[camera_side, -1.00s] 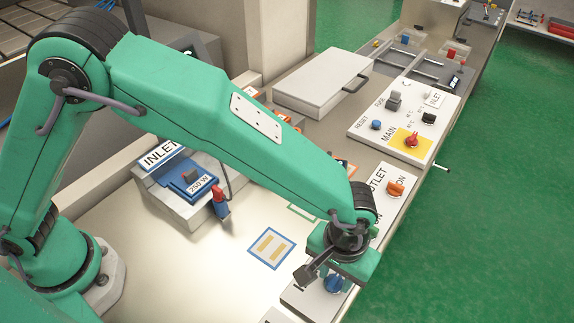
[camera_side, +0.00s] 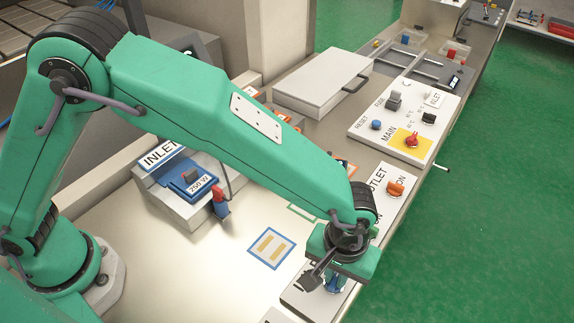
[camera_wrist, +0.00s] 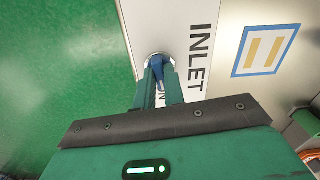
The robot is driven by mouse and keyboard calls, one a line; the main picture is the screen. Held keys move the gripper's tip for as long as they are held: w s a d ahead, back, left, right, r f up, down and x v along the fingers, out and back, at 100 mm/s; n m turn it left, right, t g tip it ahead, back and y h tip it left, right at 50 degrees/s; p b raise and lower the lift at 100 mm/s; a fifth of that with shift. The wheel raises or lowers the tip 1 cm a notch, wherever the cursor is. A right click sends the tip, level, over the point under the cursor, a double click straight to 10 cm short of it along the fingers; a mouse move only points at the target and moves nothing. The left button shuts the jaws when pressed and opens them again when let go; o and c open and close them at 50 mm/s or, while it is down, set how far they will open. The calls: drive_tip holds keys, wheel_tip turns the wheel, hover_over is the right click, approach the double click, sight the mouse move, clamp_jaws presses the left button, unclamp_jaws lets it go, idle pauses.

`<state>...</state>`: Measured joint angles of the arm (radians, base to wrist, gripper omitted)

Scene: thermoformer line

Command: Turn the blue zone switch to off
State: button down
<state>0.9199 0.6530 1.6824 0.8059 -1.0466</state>
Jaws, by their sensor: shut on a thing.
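The blue zone switch (camera_wrist: 158,71) is a small blue knob on a pale round base, on the white panel marked INLET (camera_wrist: 190,22). In the wrist view my gripper (camera_wrist: 159,78) has its two green fingers on either side of the knob, shut on it. In the side view my gripper (camera_side: 333,281) points down over the panel at the bench's front edge. A little of the blue switch (camera_side: 332,287) shows there between the fingers. The switch's pointer direction and part of the lettering beside it are hidden by the fingers.
An OUTLET panel with an orange switch (camera_side: 395,188) lies just behind my gripper. Farther back is a panel with a red main switch (camera_side: 412,140). A blue-framed mat (camera_side: 271,248) lies left of my gripper. The 250 W unit (camera_side: 190,185) stands farther left.

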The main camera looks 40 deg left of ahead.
drive_tip(key=n, duration=0.8)
drive_tip(key=shift+n, duration=0.3)
drive_tip(key=n, duration=0.4)
drive_tip(key=shift+r+n, duration=0.1)
drive_tip(key=shift+n, duration=1.9)
drive_tip(key=c, duration=1.5)
unclamp_jaws()
